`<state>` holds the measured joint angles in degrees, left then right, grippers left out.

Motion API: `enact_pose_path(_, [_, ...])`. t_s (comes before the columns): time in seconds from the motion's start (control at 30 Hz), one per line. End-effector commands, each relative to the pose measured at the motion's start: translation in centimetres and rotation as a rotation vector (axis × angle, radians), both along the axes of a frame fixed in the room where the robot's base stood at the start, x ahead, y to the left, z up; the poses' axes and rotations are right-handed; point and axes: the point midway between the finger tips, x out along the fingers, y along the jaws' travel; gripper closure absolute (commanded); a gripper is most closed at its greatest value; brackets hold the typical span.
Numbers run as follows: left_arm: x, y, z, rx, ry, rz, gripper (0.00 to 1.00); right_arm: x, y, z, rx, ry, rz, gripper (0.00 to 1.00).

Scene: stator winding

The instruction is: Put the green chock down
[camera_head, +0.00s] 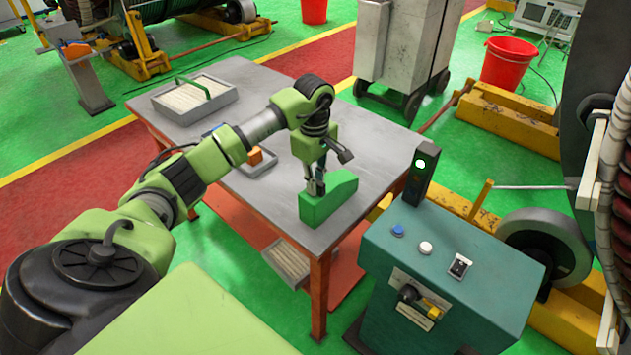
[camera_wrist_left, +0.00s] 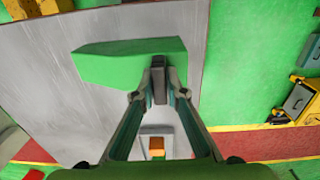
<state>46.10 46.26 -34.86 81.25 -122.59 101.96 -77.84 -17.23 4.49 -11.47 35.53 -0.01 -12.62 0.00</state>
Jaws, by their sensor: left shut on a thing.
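The green chock (camera_head: 328,198) is a wedge-shaped block at the front right corner of the grey-topped table (camera_head: 365,150). My left gripper (camera_head: 316,188) reaches down from above and is shut on the chock. In the left wrist view the chock (camera_wrist_left: 125,62) lies across the ends of the two fingers (camera_wrist_left: 160,80), over the grey table top. I cannot tell whether its underside touches the table. My right gripper is in neither view.
A grey tray (camera_head: 232,97) stands at the back left of the table. A small tray with an orange block (camera_head: 255,157) is near the arm. A teal control box (camera_head: 500,262) with a signal post (camera_head: 417,185) stands close at the right. The table's right back part is clear.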

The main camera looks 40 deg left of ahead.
Motion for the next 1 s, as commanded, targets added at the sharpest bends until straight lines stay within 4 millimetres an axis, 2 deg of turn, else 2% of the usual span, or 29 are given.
enact_pose_path(0.03, [0.0,0.0,-0.1,0.001,0.000,0.000,0.83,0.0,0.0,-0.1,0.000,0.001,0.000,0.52])
enact_pose_path(0.07, [0.0,0.0,-0.1,0.001,0.000,0.000,0.75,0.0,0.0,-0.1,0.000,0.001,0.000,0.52])
enact_pose_path(0.1, [0.0,0.0,-0.1,0.001,0.000,0.000,0.71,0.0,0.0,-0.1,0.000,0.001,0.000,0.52])
enact_pose_path(0.53, [0.1,0.0,0.5,0.000,-0.003,0.000,0.71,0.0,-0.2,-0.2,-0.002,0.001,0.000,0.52])
enact_pose_path(0.67, [0.1,0.1,2.5,0.002,-0.007,0.001,0.71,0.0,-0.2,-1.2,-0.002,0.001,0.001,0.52])
enact_pose_path(1.0, [-0.1,0.0,9.7,0.001,-0.005,0.000,0.71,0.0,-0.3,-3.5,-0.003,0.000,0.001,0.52])
